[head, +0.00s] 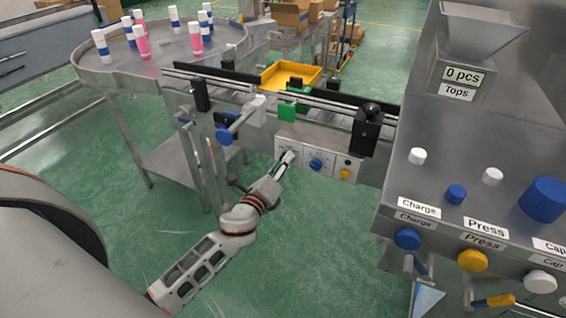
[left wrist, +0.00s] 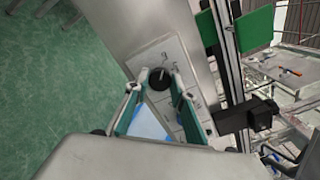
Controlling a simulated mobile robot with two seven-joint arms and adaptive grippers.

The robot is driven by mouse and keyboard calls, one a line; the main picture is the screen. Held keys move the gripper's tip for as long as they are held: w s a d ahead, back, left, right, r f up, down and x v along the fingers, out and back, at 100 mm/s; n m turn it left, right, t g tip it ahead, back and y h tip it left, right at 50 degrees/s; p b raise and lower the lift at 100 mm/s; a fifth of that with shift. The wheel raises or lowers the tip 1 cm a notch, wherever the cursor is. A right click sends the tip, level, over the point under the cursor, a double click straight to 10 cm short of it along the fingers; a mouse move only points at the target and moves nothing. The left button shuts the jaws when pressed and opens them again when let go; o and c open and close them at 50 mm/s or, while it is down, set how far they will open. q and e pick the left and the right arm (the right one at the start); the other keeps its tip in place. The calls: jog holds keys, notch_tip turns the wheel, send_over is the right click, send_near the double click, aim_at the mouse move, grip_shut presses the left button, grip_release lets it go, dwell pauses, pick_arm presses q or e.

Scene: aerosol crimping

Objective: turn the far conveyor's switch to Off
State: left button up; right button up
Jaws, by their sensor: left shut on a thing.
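The far conveyor's white control panel (head: 303,154) is on the front side of the conveyor (head: 235,95), in the middle of the head view. My left gripper (head: 287,158) reaches up to the panel's left end and hides the switch there. In the left wrist view the switch is a round black knob (left wrist: 161,80) on the white panel (left wrist: 176,62). The two fingertips of my left gripper (left wrist: 157,74) are at either side of the knob, shut on it. The knob's setting and the panel's lettering are too small to read. My right gripper is not in view.
A blue knob (head: 316,164) and a yellow button (head: 345,174) are right of the switch. A blue-handled clamp (head: 225,135) juts out to the left. A round steel table (head: 160,62) holds several bottles. The crimping machine (head: 460,170) stands right.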

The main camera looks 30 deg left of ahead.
pick_arm(q)
jog(key=o, duration=1.1)
jog(key=s, duration=1.2)
jog(key=shift+d, duration=0.35)
jog(key=s+d+f+n+g+h, duration=0.1)
jog(key=s+d+f+n+g, duration=0.2)
jog(key=s+d+f+n, duration=0.2)
jog(key=s+d+f+n+g+h, duration=0.2)
jog(key=s+d+f+n+g, duration=0.2)
jog(key=s+f+n, duration=0.7)
notch_tip(320, 180, down, 6)
jog(key=d+n, duration=0.1)
jog(key=n, duration=0.4)
jog(key=shift+s+d+h, duration=0.2)
jog(key=shift+h, duration=0.1)
